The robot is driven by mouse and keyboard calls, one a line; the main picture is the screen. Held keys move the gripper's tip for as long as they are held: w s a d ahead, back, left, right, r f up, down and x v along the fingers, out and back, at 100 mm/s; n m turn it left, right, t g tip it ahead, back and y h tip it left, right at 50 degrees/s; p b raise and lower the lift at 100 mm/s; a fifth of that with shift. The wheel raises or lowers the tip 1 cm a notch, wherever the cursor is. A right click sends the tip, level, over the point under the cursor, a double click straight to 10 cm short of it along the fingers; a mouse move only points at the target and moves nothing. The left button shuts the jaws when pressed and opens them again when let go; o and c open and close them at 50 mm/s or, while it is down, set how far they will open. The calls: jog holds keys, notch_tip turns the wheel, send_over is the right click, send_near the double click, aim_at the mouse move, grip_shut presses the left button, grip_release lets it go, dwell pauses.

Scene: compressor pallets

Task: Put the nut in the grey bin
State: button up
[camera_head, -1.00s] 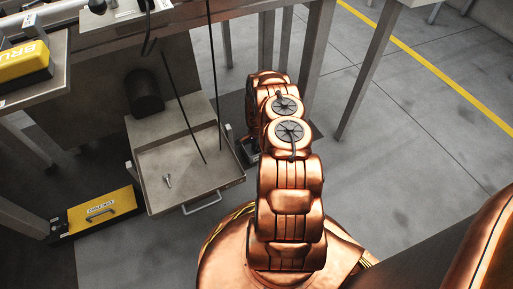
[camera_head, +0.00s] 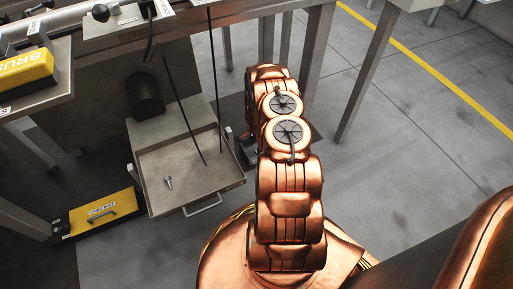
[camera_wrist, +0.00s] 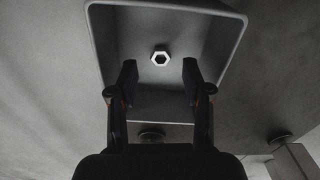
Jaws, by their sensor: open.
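The nut (camera_wrist: 161,58) is a pale hexagonal ring with a dark hole. It lies on the floor inside a grey bin (camera_wrist: 222,50) with raised walls, in the wrist view. My gripper (camera_wrist: 160,70) is open, with its two dark fingers apart to the left and right of the nut in the picture. No finger visibly touches the nut; the height between them is hard to judge. In the head view my arm hides the nut and most of the gripper's surroundings.
An open metal drawer (camera_head: 214,178) left of my arm holds a small bolt-like part (camera_head: 168,183). A yellow case (camera_head: 102,212) lies on the floor. A yellow box (camera_head: 25,68) sits on a shelf upper left. Table legs (camera_head: 365,75) stand behind; floor at right is clear.

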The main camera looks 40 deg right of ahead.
notch_tip(320, 180, up, 8)
jog(key=p, duration=0.1)
jog(key=shift+p, duration=0.4)
